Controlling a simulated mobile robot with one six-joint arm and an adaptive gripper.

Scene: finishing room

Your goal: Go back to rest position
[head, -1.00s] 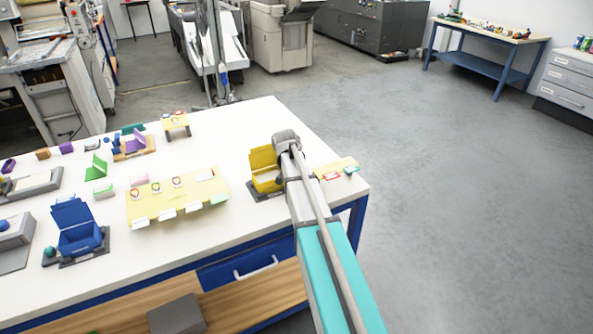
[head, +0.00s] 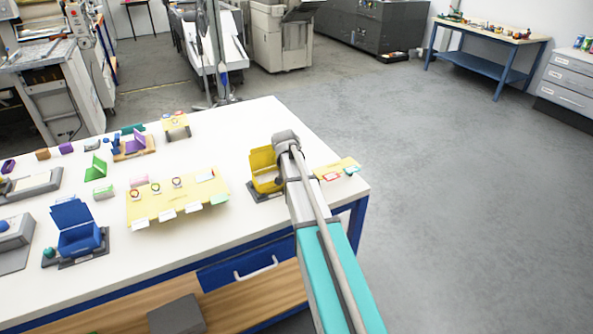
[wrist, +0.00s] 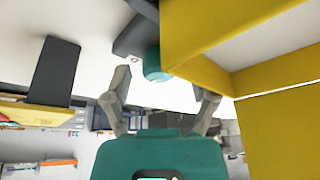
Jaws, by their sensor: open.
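My arm reaches over the right end of the white table (head: 262,125) in the head view. Its end is beside the open yellow box (head: 263,160), whose lid stands up. My gripper's fingers are hidden behind the arm in the head view. In the wrist view my gripper (wrist: 163,85) is open, with its two grey fingers apart and nothing held between them. The yellow box (wrist: 200,30) fills the upper right of that view, close to the right finger. A teal knob (wrist: 152,64) on a dark grey part shows just beyond the fingertips.
A yellow board with tags (head: 165,199) lies left of the yellow box. A small yellow card (head: 335,169) lies right of the arm. An open blue box (head: 77,232) stands at the left front. The grey floor (head: 450,180) right of the table is clear.

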